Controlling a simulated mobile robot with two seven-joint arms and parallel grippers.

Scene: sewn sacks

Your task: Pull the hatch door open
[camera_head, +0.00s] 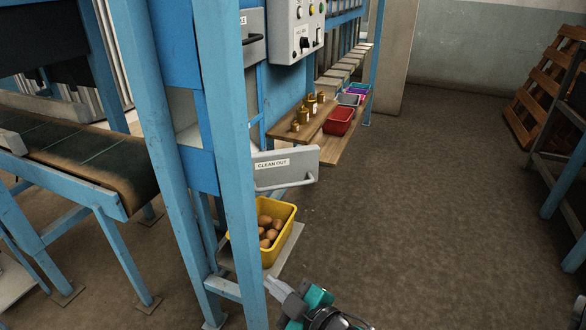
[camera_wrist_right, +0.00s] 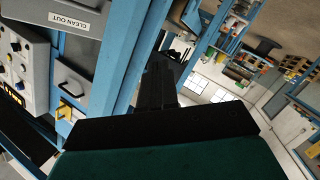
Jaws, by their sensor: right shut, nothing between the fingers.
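The hatch door is a grey panel (camera_head: 286,166) labelled "CLEAN OUT" with a bar handle (camera_head: 292,186) along its lower edge. It is set on the blue machine frame; I cannot tell whether it stands ajar. My right gripper (camera_head: 277,287) is at the bottom of the head view, below and apart from the handle, shut and empty. Its dark fingers (camera_wrist_right: 165,85) also show in the right wrist view. My left gripper is not in view.
A yellow bin (camera_head: 283,250) of brown round items stands below the hatch. A blue post (camera_head: 236,150) rises just left of it. A conveyor (camera_head: 75,160) is at left.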

